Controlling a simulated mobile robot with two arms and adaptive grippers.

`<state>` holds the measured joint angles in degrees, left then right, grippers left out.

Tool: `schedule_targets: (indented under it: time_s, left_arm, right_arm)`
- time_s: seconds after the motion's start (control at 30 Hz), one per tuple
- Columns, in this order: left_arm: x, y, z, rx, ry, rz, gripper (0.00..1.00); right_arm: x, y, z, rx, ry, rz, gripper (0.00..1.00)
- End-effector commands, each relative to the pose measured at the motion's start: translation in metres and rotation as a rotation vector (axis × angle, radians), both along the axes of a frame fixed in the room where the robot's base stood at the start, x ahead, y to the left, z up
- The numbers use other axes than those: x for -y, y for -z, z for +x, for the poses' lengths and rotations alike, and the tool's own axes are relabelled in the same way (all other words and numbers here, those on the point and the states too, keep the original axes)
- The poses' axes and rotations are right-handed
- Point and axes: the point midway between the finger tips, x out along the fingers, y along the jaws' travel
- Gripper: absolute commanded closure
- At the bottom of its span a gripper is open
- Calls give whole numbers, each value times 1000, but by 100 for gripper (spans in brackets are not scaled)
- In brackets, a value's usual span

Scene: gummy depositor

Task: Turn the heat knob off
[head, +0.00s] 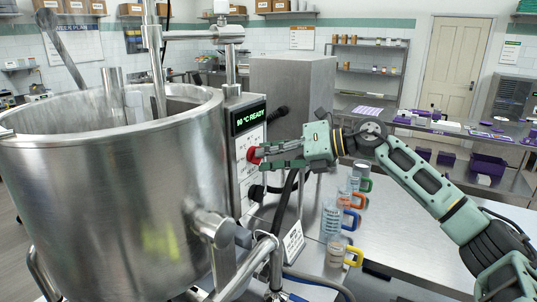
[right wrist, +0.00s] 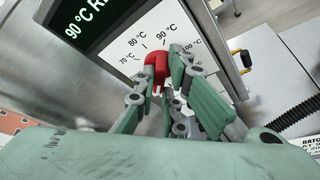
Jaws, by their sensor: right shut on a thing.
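The red heat knob (head: 253,155) sits on the white control panel (head: 241,178) on the side of the steel kettle. In the right wrist view the knob (right wrist: 157,66) shows between the fingertips, with the dial marks 70, 80 and 90 °C around it. The display (head: 248,118) above it reads "90 °C READY" in green. My right gripper (head: 262,157) is at the panel, its fingers shut on the knob. The gripper also shows in the right wrist view (right wrist: 165,70). The fingers hide part of the dial. My left gripper is not in view.
The large steel kettle (head: 110,190) fills the left. Several measuring jugs with coloured handles (head: 333,215) stand on the steel table (head: 400,240) below my right arm. A black cable (head: 285,205) hangs beneath the panel. A labelled card (head: 294,243) stands near the kettle's pipes.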

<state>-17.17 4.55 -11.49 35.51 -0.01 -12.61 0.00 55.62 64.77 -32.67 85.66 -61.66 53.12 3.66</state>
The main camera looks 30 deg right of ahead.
Motion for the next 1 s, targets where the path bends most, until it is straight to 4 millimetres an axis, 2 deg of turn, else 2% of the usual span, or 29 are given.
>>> schedule_targets:
  time_s: [0.33,0.37,0.57,0.87,1.0]
  left_arm:
    - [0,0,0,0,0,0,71]
    - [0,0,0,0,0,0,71]
    - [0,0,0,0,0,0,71]
    - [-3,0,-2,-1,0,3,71]
    - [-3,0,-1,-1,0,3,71]
  right_arm:
    - [0,1,0,2,-2,-6,100]
    - [0,1,0,2,-2,-6,87]
    - [0,1,0,1,-2,-4,71]
    - [1,0,-1,1,0,-4,71]
    - [10,-2,-8,0,2,-4,71]
